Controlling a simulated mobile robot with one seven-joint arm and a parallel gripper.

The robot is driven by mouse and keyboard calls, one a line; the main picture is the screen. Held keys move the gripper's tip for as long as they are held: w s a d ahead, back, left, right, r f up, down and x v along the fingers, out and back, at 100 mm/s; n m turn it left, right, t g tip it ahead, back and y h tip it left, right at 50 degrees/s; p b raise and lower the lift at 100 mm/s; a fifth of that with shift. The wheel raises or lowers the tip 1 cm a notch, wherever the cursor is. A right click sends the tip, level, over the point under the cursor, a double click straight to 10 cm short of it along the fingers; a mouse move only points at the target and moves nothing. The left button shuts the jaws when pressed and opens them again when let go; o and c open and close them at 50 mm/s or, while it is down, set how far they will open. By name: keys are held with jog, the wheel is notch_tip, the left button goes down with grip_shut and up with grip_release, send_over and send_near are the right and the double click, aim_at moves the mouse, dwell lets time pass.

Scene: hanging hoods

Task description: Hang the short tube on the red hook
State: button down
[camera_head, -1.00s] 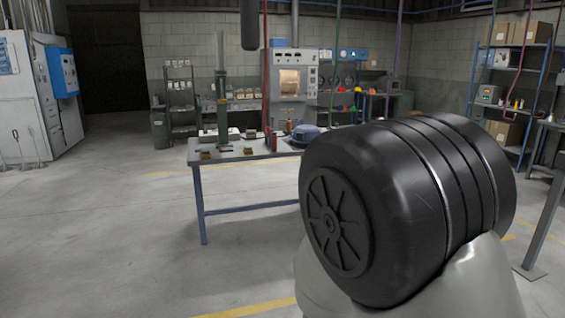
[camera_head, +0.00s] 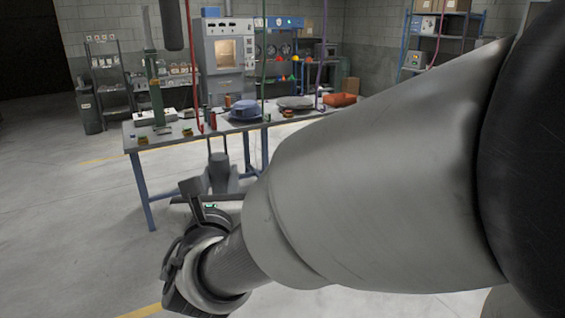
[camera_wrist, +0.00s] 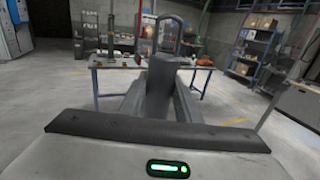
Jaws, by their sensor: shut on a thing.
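My gripper (camera_wrist: 160,88) points away from me toward the workbench, low in front of it. It is shut on a dark grey arched piece (camera_wrist: 168,22), which stands up beyond the fingers in the wrist view; I take it to be the short tube. The fingers' grip on it is hidden behind the gripper body. My gripper also shows in the head view (camera_head: 218,165), where the arch is hard to make out. A red line (camera_head: 190,65) hangs over the bench's left part. The hook at its lower end is too small to make out clearly.
The workbench (camera_head: 140,150) carries a green column (camera_head: 157,105), a blue rounded item (camera_head: 243,110) and an orange one (camera_head: 340,100). A green line (camera_head: 263,60) and a purple line (camera_head: 321,55) hang further right. Open floor lies left.

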jog(key=w+a, duration=0.2)
jog(key=w, duration=0.1)
jog(key=w+a+p, duration=0.1)
jog(key=w, duration=0.1)
jog(key=shift+w+a+f, duration=0.1)
dwell(0.3)
jog(key=shift+w+a+b, duration=0.25)
jog(key=shift+w+b, duration=0.05)
jog(key=shift+w, duration=0.1)
dwell(0.6)
jog(key=shift+w+a, duration=0.6)
jog(key=shift+w, duration=0.35)
jog(key=shift+w+a+b, duration=0.15)
jog(key=shift+w+a, duration=0.25)
jog(key=shift+w, duration=0.25)
jog(key=shift+w+a+b, duration=0.15)
jog(key=shift+w+a, duration=0.2)
jog(key=shift+w, duration=0.25)
jog(key=shift+f+b, duration=1.3)
jog(key=shift+b, duration=0.2)
